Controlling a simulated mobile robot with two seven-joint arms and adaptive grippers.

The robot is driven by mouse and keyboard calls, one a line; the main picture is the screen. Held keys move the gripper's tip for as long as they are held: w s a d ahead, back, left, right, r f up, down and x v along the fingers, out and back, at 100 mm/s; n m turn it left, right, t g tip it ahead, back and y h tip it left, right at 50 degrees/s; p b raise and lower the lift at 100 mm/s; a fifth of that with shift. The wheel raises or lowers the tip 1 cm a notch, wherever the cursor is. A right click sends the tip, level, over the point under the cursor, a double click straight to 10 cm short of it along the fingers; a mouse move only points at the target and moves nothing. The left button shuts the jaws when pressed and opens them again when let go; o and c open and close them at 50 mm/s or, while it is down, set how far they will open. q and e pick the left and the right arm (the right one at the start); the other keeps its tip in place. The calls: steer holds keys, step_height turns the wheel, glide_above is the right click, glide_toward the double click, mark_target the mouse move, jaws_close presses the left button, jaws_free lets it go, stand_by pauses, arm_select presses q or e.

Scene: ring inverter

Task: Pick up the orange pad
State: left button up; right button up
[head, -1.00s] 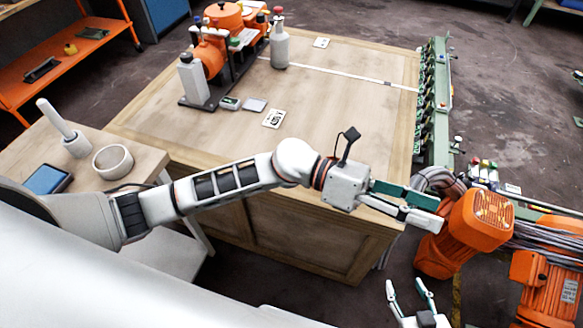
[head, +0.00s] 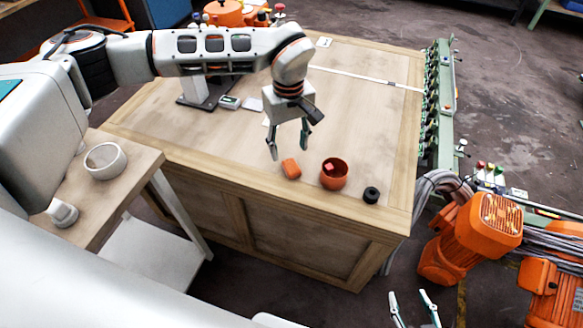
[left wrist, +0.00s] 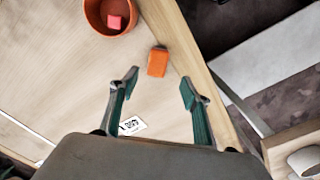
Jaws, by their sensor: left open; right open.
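The orange pad (head: 291,168) is a small block lying on the wooden table near its front edge, left of an orange bowl. It also shows in the left wrist view (left wrist: 157,61), beyond and between the fingertips. My left gripper (head: 289,151) is open and empty, pointing down above the table just behind the pad, not touching it. Its two green-lined fingers show apart in the left wrist view (left wrist: 158,82). My right gripper (head: 414,298) is open and empty at the bottom edge of the head view, low and away from the table.
The orange bowl (head: 334,176) holds a red-pink block (head: 329,168). A black ring-shaped piece (head: 371,195) lies right of the bowl. A printed white card (left wrist: 132,125) lies flat on the table (head: 230,140).

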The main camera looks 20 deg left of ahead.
mark_target(291, 166)
arm_select(q)
steer(key=f, duration=0.4)
steer(key=f+b, duration=0.1)
steer(key=f, duration=0.2)
steer(key=shift+w+d, duration=0.15)
steer(key=shift+d, duration=0.1)
steer(key=c, duration=1)
